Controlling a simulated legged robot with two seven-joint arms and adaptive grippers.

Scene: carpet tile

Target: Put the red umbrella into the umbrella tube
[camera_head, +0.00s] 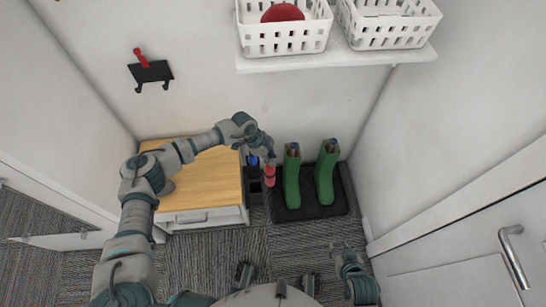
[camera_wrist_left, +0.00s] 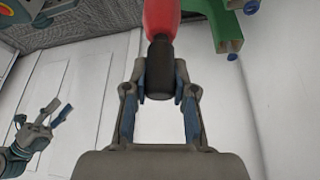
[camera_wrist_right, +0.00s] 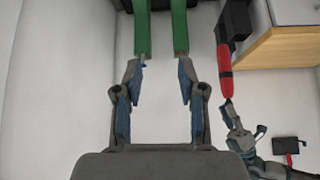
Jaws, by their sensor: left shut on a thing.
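The red umbrella (camera_head: 270,176) hangs below my left gripper (camera_head: 266,159), with its black handle (camera_wrist_left: 160,68) between the fingers. My left gripper (camera_wrist_left: 160,92) is shut on that handle. The dark umbrella tube (camera_head: 255,187) stands between the cabinet and the boot tray. In the right wrist view, the umbrella (camera_wrist_right: 226,72) points toward the dark tube (camera_wrist_right: 237,18), its far end meeting or overlapping it. I cannot tell whether the tip is inside. My right gripper (camera_wrist_right: 160,85) is open and empty, away from the tube.
Green boots (camera_head: 291,178) stand on a black tray (camera_head: 310,212) just right of the tube. A wood-topped cabinet (camera_head: 205,180) is to its left. A wall shelf (camera_head: 340,57) holds white baskets (camera_head: 283,38). A black hook rack (camera_head: 150,72) hangs on the wall. Carpet in front is mostly clear.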

